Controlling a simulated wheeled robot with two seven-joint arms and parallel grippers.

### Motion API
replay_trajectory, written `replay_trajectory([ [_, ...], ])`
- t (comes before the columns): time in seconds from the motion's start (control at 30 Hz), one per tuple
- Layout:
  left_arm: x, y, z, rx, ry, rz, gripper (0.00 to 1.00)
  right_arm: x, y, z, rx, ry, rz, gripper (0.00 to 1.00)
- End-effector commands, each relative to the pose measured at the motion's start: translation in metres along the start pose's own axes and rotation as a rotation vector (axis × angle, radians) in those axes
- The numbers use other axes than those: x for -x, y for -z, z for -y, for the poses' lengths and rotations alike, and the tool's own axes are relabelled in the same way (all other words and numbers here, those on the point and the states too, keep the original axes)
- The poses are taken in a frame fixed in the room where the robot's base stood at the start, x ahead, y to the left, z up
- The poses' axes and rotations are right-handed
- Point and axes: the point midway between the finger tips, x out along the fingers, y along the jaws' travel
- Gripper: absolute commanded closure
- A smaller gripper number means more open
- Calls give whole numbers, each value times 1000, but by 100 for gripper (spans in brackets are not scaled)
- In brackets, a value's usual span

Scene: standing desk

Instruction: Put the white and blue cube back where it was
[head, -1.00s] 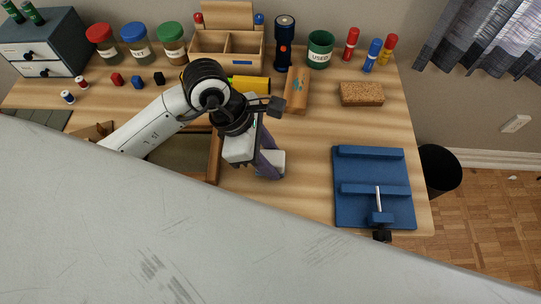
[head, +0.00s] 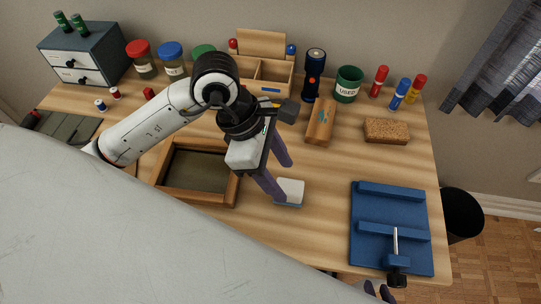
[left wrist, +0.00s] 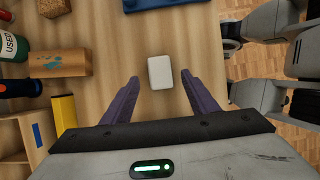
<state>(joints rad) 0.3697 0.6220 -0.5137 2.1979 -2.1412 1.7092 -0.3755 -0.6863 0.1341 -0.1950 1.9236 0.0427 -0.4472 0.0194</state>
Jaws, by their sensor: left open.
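The small white and blue cube (head: 289,192) lies on the desk with its white face up and a blue edge showing below. It also shows in the left wrist view (left wrist: 160,72), between and slightly beyond the fingertips. My left gripper (head: 284,178) is open, its two purple fingers (left wrist: 160,79) spread wide on either side of the cube's line. One finger overlaps the cube's left edge in the head view; I cannot tell whether it touches. Two purple tips of my right gripper (head: 378,291) show at the bottom edge of the head view.
A wooden tray (head: 237,192) stands left of the cube. A blue board with a clamp (head: 390,215) lies to the right. An orange wooden block (head: 320,122), a flashlight (head: 314,75), a green cup (head: 348,84) and a cork block (head: 386,131) stand behind. Desk between cube and board is clear.

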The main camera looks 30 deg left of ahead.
Motion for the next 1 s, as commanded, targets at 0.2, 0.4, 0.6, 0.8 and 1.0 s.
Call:
replay_trajectory([
  [0.2, 43, 0, -1, -1, -5, 0, 46, -1, -1, 0, 0, -1, 2, 78],
  [0.4, 60, 0, 0, 0, -1, 0, 46, -1, -1, 0, 0, -1, 2, 78],
  [0.6, 62, 0, 0, 1, 0, 0, 46, -1, -1, 0, 0, -1, 2, 78],
  [0.8, 62, 0, 0, 1, 0, 0, 46, -1, -1, 0, 0, -1, 2, 78],
  [1.0, 61, 0, 0, 1, 1, 0, 46, -1, -1, -1, 0, -1, 1, 78],
])
